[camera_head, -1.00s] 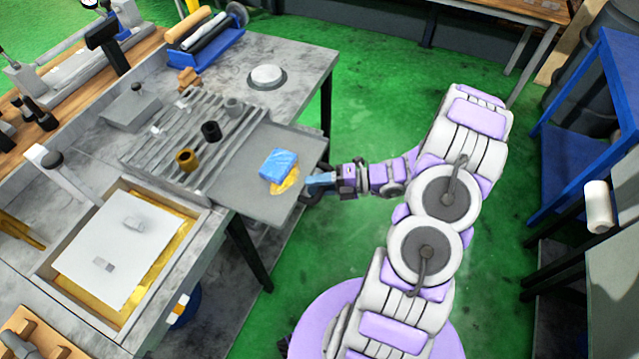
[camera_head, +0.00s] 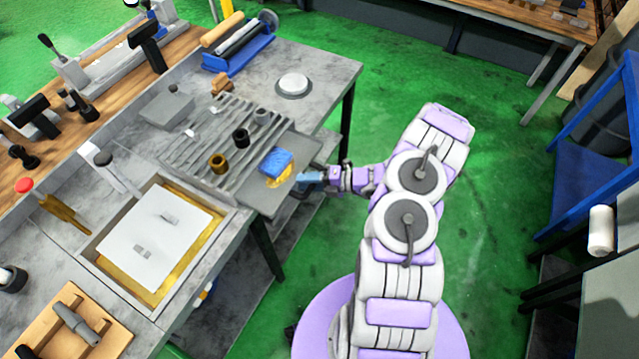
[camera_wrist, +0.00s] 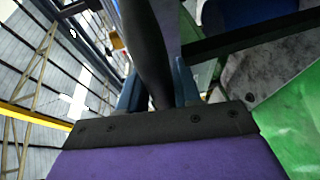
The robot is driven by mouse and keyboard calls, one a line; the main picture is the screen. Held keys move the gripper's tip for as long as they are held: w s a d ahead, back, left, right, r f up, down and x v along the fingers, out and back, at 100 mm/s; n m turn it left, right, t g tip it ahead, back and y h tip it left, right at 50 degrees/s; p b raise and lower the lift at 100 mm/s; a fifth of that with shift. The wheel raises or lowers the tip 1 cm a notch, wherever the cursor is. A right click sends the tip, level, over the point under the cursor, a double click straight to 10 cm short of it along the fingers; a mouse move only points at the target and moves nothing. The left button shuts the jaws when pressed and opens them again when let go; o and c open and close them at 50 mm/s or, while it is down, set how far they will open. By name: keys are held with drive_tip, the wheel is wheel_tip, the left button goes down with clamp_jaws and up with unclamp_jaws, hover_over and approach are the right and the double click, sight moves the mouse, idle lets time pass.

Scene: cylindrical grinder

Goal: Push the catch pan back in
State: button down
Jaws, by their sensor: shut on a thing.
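The grey catch pan (camera_head: 264,199) sticks out from under the slatted grate (camera_head: 205,140) on the bench, on its right side. A blue block (camera_head: 277,160) and a yellow patch (camera_head: 280,178) lie on the pan. My gripper (camera_head: 309,178) is at the pan's outer right edge. In the wrist view, my gripper (camera_wrist: 158,92) is shut on a dark bar (camera_wrist: 146,50), which looks like the pan's handle. The fingertips are partly hidden there.
Several small cylinders stand on the grate, among them a black one (camera_head: 241,138) and a brass one (camera_head: 218,163). A framed tray with a white sheet (camera_head: 160,236) lies at the front. A round white-topped disc (camera_head: 293,85) sits behind. Green floor is open right of the bench.

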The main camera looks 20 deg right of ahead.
drive_tip(key=shift+w+a+f, duration=0.25)
drive_tip(key=shift+w+a, duration=0.35)
drive_tip(key=shift+w, duration=0.05)
drive_tip(key=shift+w+a+f, duration=0.25)
drive_tip(key=shift+w+a, duration=0.35)
drive_tip(key=c, duration=1.2)
unclamp_jaws()
drive_tip(key=shift+o, duration=0.9)
drive_tip(key=shift+w, duration=0.15)
drive_tip(key=shift+a, duration=0.1)
drive_tip(key=shift+r, duration=0.1)
drive_tip(key=shift+w+r, duration=0.1)
